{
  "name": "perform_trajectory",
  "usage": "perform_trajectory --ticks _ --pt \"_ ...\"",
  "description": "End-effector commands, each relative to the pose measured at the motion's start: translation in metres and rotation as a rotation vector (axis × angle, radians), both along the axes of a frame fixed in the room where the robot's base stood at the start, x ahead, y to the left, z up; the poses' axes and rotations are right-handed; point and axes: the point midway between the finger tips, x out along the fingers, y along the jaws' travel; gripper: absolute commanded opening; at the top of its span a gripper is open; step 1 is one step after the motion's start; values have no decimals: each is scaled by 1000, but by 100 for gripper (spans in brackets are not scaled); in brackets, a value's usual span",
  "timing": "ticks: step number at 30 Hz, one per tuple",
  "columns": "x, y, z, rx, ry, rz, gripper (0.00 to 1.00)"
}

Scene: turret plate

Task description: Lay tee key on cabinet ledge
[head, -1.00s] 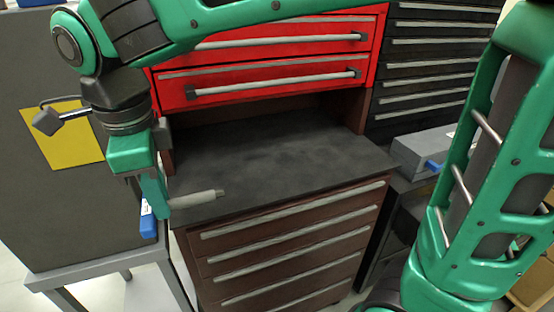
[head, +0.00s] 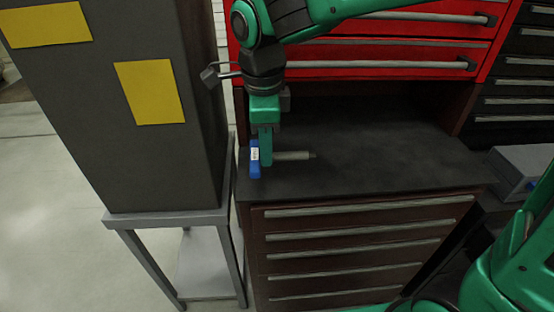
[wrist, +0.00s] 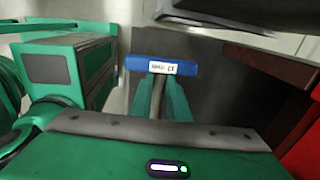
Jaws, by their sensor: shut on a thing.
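The tee key has a blue crossbar (head: 254,160) with a white label and a grey shaft (head: 293,155). My gripper (head: 265,150) is shut on the key in the head view, with the shaft pointing right. The key shows over the left part of the dark cabinet ledge (head: 390,155); I cannot tell whether it touches. In the wrist view, the blue crossbar (wrist: 160,65) lies beyond the fingertips (wrist: 160,90), with the shaft between the fingers. The ledge (wrist: 205,70) shows behind it.
Red drawers (head: 385,55) overhang the back of the ledge, and brown drawers (head: 350,240) are below. A dark cabinet with yellow sheets (head: 150,92) stands left on a grey stand (head: 170,222). The ledge is otherwise bare. A grey box (head: 525,168) stands at right.

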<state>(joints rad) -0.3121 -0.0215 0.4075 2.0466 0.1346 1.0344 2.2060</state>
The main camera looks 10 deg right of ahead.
Motion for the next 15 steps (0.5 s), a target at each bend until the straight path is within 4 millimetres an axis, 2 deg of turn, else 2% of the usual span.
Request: perform_trajectory --ticks 6,11,15 --pt "20 -19 -17 -1 1 -1 0" --pt "23 -21 -25 0 0 1 0" --pt "23 -21 -45 -2 3 1 0"
